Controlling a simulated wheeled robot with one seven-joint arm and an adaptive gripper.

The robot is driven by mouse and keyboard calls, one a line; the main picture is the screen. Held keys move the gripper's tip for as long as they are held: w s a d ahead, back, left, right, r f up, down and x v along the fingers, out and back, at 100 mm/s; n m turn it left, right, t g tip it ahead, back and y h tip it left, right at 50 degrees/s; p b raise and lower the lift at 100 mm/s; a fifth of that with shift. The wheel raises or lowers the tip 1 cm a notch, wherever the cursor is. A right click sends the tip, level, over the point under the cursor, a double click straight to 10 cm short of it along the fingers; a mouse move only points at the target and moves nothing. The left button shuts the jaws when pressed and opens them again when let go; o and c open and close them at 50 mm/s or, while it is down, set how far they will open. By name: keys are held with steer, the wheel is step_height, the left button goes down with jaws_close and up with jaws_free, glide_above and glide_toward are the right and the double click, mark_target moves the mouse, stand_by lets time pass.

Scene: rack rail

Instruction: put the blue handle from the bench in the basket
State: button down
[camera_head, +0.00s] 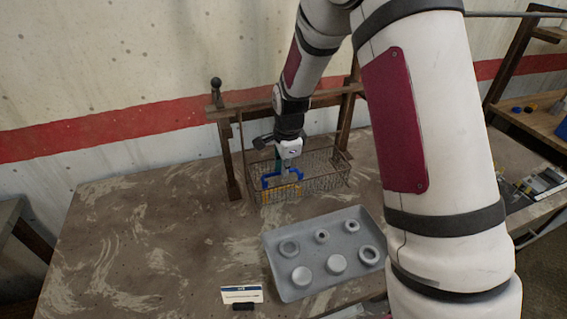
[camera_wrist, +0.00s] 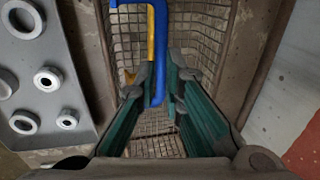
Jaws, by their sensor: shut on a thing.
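The blue handle (camera_head: 267,181) is in my gripper (camera_head: 284,176), at the left part of the wire basket (camera_head: 333,182) on the bench (camera_head: 150,235). In the wrist view, the teal fingers of my gripper (camera_wrist: 161,88) are shut on the blue handle (camera_wrist: 158,62), with the wire mesh of the basket (camera_wrist: 205,45) around and below it. I cannot tell whether the handle touches the basket. A yellow thing (camera_head: 285,192) shows just below the handle at the basket's front; its yellow also shows beside the handle in the wrist view (camera_wrist: 151,35).
A grey tray (camera_head: 268,246) with several round grey parts lies in front of the basket. A small white card (camera_head: 241,294) stands near the front edge. A wooden frame (camera_head: 225,150) rises behind and beside the basket. The bench's left side is clear.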

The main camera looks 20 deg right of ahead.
steer(key=c, duration=1.6)
jaws_free()
steer(key=shift+r, duration=0.1)
steer(key=s+r+n+t, duration=0.15)
steer(key=s+r, duration=0.25)
steer(key=r, duration=0.5)
steer(key=s+r+n+g, duration=0.1)
steer(key=s+r+n, duration=0.25)
steer(key=r, duration=0.65)
steer(key=s+r+n+t, duration=0.1)
steer(key=s+r+n, duration=0.2)
steer(key=s+n, duration=0.3)
steer(key=s+a+r+n+t, duration=0.1)
steer(key=s+r+n, duration=0.3)
steer(key=s, duration=1.2)
steer(key=n+t, duration=0.1)
steer(key=n, duration=0.2)
steer(key=shift+s, duration=0.4)
steer(key=shift+a, duration=0.1)
